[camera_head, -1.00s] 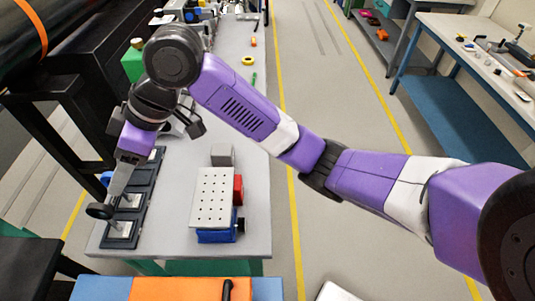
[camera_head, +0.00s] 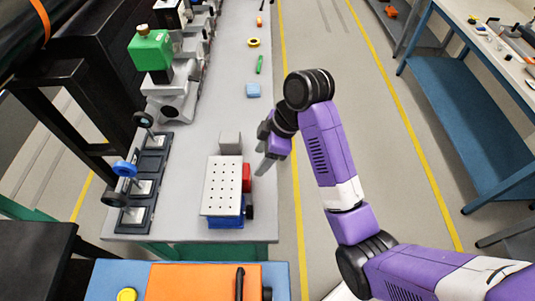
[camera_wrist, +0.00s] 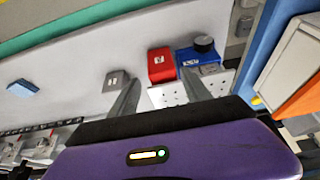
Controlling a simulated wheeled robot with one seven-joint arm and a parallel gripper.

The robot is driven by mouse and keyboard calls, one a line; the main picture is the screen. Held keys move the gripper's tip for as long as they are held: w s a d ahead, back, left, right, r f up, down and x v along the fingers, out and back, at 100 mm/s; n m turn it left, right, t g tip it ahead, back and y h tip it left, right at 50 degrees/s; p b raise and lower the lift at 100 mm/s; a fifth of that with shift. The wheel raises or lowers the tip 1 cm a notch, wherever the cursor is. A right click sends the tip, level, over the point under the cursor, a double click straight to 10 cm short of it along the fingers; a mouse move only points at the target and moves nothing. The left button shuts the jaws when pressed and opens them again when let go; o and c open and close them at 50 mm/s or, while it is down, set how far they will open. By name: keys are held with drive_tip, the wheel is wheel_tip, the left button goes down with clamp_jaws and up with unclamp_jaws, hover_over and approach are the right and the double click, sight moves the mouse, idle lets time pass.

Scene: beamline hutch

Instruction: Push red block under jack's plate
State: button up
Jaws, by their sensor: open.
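The red block (camera_head: 246,178) sits at the right side of the jack, partly beside its perforated plate (camera_head: 222,187). The jack's blue body (camera_head: 226,221) shows below the plate, with a black knob on its right. In the wrist view the red block (camera_wrist: 161,65) stands next to the blue jack body (camera_wrist: 197,56), by the edge of the white plate (camera_wrist: 168,95). My gripper (camera_head: 262,168) is at the table's right edge, near the red block and apart from it. In the wrist view its two fingers (camera_wrist: 165,96) are spread with nothing held.
A grey block (camera_head: 230,142) stands behind the plate and shows in the wrist view (camera_wrist: 116,81). A black holder tray (camera_head: 150,185) with round mounts lies at the left. A light blue block (camera_head: 253,90) lies farther back. The aisle right of the table is free.

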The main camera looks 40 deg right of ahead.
sight(246, 178)
drive_tip(key=shift+f, duration=0.1)
idle(0.3)
drive_tip(key=b+x, duration=0.1)
drive_tip(key=x, duration=1.1)
drive_tip(key=shift+a+b, duration=0.1)
drive_tip(key=shift+b, duration=0.25)
clamp_jaws()
